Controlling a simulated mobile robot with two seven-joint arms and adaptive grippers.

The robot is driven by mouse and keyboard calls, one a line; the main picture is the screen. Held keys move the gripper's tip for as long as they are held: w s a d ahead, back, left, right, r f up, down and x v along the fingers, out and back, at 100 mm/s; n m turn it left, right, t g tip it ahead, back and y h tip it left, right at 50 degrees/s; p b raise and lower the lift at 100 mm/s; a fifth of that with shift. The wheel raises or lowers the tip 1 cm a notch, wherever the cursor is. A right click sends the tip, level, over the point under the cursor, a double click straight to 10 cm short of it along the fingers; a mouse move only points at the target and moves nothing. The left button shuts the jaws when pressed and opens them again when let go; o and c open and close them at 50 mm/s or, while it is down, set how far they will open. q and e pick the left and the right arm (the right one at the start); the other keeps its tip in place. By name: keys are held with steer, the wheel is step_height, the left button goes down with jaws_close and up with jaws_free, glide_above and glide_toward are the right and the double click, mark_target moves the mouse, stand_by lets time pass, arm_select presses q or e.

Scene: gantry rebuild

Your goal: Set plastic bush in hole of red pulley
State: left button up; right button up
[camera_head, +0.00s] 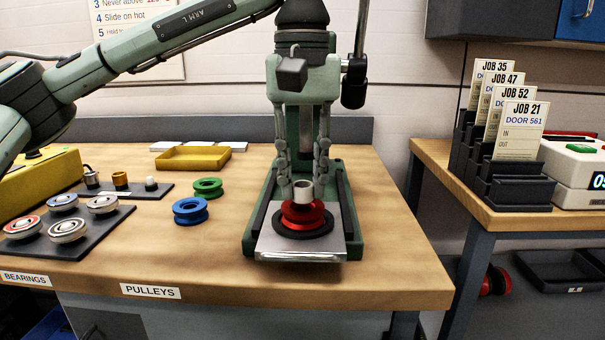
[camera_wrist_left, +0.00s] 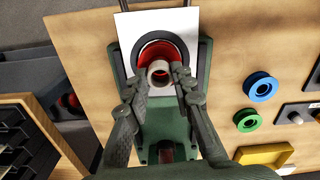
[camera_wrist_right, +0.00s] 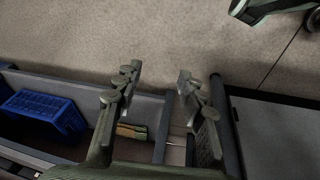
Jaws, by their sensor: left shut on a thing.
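My left gripper (camera_head: 303,180) is shut on a pale grey bush (camera_head: 303,191), a short upright hollow tube. The red pulley (camera_head: 303,218) lies flat on a dark ring on a metal plate in a green stand. The bush is over the middle of the pulley. In the left wrist view, the bush (camera_wrist_left: 158,69) sits between my left fingertips (camera_wrist_left: 160,77), and the red pulley (camera_wrist_left: 152,55) shows around it. I cannot tell whether its lower end is in the hole. My right gripper (camera_wrist_right: 155,80) is open and empty, over a low bench area.
A blue pulley (camera_head: 190,211) and a green pulley (camera_head: 208,187) lie left of the green stand (camera_head: 352,240). A dark holder (camera_head: 138,192) with small parts, a bearing tray (camera_head: 112,222) and a yellow tray (camera_head: 193,158) are further left. The wood at the right of the stand is clear.

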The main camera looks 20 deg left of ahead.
arm_select(q)
steer(key=shift+f, duration=0.55)
steer(key=shift+f+b, duration=0.1)
steer(key=shift+b, duration=0.2)
arm_select(e)
steer(key=shift+w+d+r, duration=0.1)
steer(key=shift+w+r, duration=0.2)
steer(key=shift+r, duration=0.6)
steer(key=shift+r, duration=0.1)
arm_select(q)
steer(key=o, duration=1)
arm_select(e)
steer(key=shift+s, duration=0.1)
arm_select(q)
step_height(320, 180, up, 12)
